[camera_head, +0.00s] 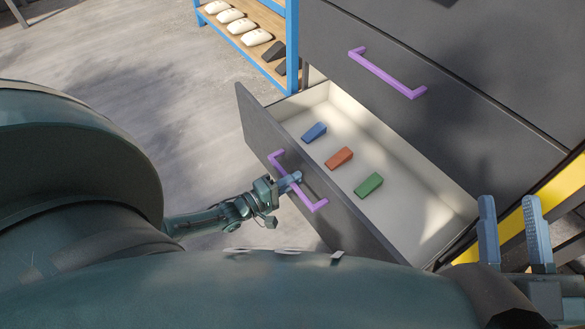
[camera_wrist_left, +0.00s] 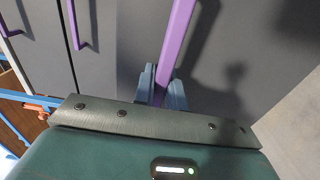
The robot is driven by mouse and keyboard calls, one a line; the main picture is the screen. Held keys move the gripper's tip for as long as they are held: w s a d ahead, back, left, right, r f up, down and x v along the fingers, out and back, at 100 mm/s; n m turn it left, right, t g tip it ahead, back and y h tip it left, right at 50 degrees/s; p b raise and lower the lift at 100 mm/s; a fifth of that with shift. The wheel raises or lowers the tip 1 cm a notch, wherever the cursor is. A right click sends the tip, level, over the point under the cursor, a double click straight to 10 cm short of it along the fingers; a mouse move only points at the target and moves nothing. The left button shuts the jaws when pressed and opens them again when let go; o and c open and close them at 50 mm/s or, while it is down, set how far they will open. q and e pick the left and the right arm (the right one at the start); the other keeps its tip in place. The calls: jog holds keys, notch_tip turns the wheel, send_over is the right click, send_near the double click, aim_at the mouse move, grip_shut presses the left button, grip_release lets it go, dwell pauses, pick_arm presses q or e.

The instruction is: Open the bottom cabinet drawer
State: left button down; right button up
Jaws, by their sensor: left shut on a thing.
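The bottom drawer (camera_head: 325,228) of the dark grey cabinet stands pulled out, its pale inside showing. Its purple handle (camera_head: 313,203) runs across the front panel. My left gripper (camera_head: 290,182) is shut on this handle, near its middle. In the left wrist view the handle (camera_wrist_left: 178,40) runs down between the two blue fingers of my left gripper (camera_wrist_left: 162,85). My right gripper (camera_head: 513,232) is at the lower right in the head view, its two blue fingers apart with nothing between them, in front of the cabinet.
Inside the drawer lie a blue block (camera_head: 314,132), a red block (camera_head: 339,157) and a green block (camera_head: 368,185). Above, a closed drawer has a purple handle (camera_head: 387,73). A blue-framed wooden shelf (camera_head: 262,50) with white items stands behind left. The floor (camera_head: 150,85) left of the drawer is clear.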

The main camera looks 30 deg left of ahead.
pick_arm(q)
jog(key=shift+s+a, duration=0.1)
pick_arm(e)
jog(key=shift+s+f, duration=0.15)
pick_arm(q)
jog(key=c, duration=1.4)
grip_release()
jog(key=shift+c, duration=0.2)
